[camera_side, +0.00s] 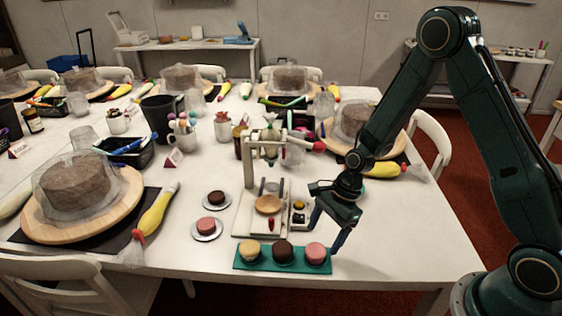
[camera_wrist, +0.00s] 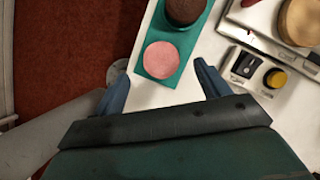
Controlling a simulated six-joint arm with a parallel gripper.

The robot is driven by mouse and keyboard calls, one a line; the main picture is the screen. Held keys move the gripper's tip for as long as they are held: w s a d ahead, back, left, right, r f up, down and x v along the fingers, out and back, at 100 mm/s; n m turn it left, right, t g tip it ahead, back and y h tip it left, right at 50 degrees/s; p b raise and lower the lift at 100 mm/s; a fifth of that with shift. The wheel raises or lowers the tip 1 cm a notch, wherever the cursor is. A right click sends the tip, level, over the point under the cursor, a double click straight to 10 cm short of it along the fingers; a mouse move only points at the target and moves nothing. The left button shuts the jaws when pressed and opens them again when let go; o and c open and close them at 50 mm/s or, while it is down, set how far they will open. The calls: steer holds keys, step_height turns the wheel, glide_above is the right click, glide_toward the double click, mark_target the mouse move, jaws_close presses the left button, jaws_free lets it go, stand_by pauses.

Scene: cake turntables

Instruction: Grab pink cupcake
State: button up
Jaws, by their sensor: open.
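The pink cupcake (camera_side: 315,252) sits at the right end of a green tray (camera_side: 268,267) near the table's front edge. A chocolate cupcake (camera_side: 283,250) and a yellow cupcake (camera_side: 249,251) stand beside it on the same tray. My gripper (camera_side: 324,238) is open and empty, with its fingers pointing down close to the pink cupcake. In the wrist view the pink cupcake (camera_wrist: 161,60) lies ahead, between the lines of the two blue fingers (camera_wrist: 160,85) and apart from both. The chocolate cupcake (camera_wrist: 185,8) is cut by the top edge there.
Just behind the tray stands a white machine (camera_side: 250,170) with a round tan plate and a yellow button. Two small plates with pink (camera_side: 206,226) and dark cakes (camera_side: 216,198) stand to the left. The tabletop right of the tray is clear.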

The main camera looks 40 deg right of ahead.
mark_target(316, 249)
steer(key=shift+f, duration=0.15)
steer(key=shift+x, duration=2.5)
steer(key=shift+d, duration=0.1)
steer(key=shift+c, duration=0.4)
steer(key=shift+w, duration=0.1)
steer(key=c, duration=1)
